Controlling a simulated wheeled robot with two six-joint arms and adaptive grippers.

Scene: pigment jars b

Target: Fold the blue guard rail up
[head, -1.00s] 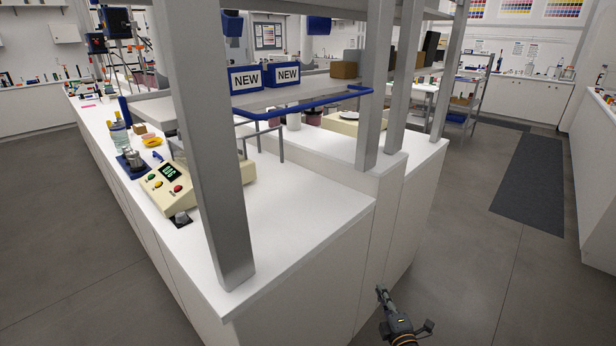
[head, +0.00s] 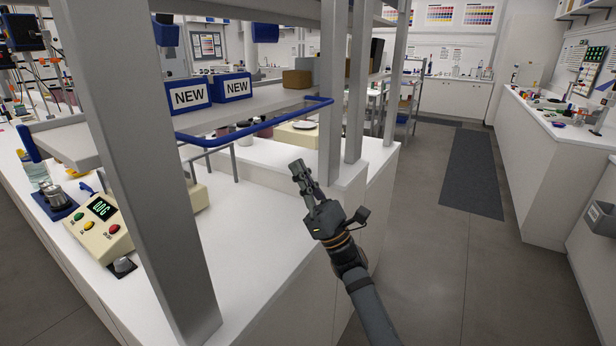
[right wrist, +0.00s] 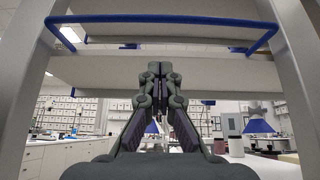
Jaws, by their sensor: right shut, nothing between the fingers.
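The blue guard rail (head: 254,127) is a bent tube along the front edge of the grey shelf, standing out from it and lying low and roughly level. It also shows in the right wrist view (right wrist: 160,19), spanning the top of the picture, above and beyond the fingertips. My right gripper (head: 298,168) is shut and empty. It is over the white bench end, to the lower right of the rail and apart from it. In the right wrist view its fingers (right wrist: 160,68) are together and point towards the shelf. My left gripper is not in view.
Grey upright posts (head: 145,170) stand in front of and beside the shelf (head: 250,101). Blue bins marked NEW (head: 189,96) sit on the shelf. A cream device (head: 100,228) stands on the bench at left. The aisle at right has a dark mat (head: 472,175).

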